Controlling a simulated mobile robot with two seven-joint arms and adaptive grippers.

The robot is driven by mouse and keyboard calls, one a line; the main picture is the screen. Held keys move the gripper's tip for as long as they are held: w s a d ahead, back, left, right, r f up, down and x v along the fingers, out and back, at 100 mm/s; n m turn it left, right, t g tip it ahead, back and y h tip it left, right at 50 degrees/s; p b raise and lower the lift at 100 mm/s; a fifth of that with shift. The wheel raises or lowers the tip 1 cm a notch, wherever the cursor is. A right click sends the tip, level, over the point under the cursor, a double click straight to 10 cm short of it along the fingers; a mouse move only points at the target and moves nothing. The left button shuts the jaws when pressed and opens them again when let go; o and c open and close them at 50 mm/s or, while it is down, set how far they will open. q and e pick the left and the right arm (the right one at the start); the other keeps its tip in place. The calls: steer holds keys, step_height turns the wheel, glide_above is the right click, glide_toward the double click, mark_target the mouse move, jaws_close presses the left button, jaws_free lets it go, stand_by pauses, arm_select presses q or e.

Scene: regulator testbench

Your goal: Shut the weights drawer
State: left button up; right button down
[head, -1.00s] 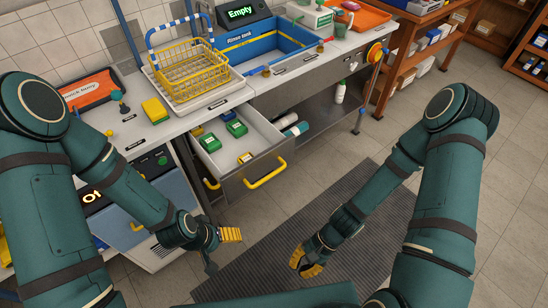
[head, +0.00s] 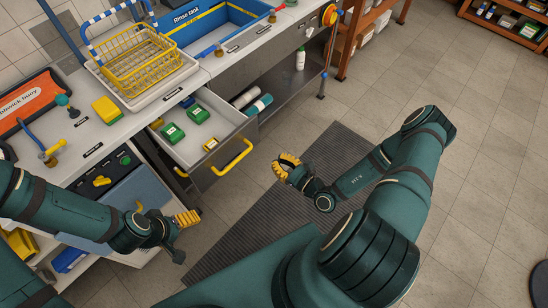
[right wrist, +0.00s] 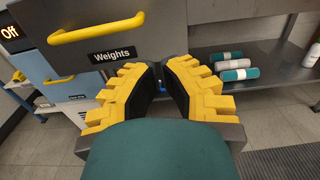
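The weights drawer (head: 205,178) stands pulled out of the bench in the head view, with green boxes and a smaller yellow one inside. Its yellow handle (head: 233,160) is on the front face. In the right wrist view the handle (right wrist: 95,28) is at the upper left, above the "Weights" label (right wrist: 115,54). My right gripper (head: 285,165) is to the right of the handle, apart from it; its fingers (right wrist: 162,75) show a narrow gap with nothing held. My left gripper (head: 183,236) is low, left of the drawer front, empty with fingers apart.
The yellow basket (head: 145,65) and rinse tank (head: 215,22) are on the bench top. A lower shelf (head: 285,90) right of the drawer holds rolls and a bottle.

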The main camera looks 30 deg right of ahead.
mark_target(250, 140)
steer(key=b+x, duration=0.1)
steer(key=x, duration=1)
steer(key=shift+w+a, duration=0.15)
steer(key=shift+w, duration=0.15)
arm_select(q)
steer(key=shift+s+f, duration=0.25)
steer(key=shift+f, duration=0.55)
